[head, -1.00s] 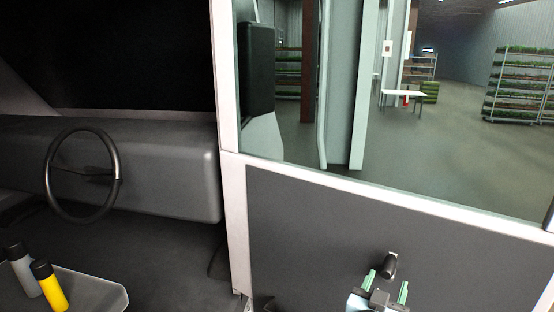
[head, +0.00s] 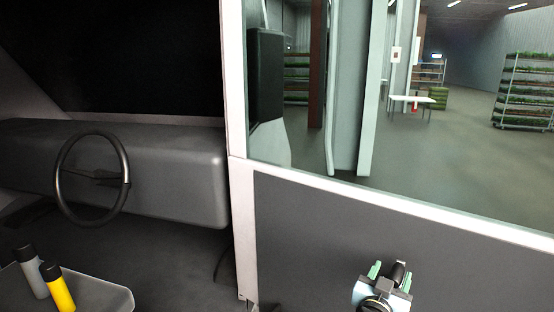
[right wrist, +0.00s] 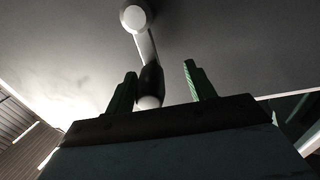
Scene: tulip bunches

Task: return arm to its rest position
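My right gripper (head: 390,271) is at the bottom right of the head view, in front of the grey door panel (head: 320,235). Its two green fingers are spread apart. A black door handle (head: 398,270) shows between them in that view. In the right wrist view, the open fingers of my right gripper (right wrist: 160,82) point up the picture. The handle (right wrist: 150,80), with a dark grip and pale round ends, appears between them, nearer the left finger. I cannot tell whether it touches a finger. My left gripper is not in view.
A white door frame (head: 240,195) borders the panel and window. At left are a steering wheel (head: 62,180), a grey dashboard (head: 190,165), and a tray (head: 120,295) with a yellow bottle (head: 57,290) and a grey bottle (head: 30,275). Beyond the glass stand a white table (head: 410,98) and plant racks (head: 527,90).

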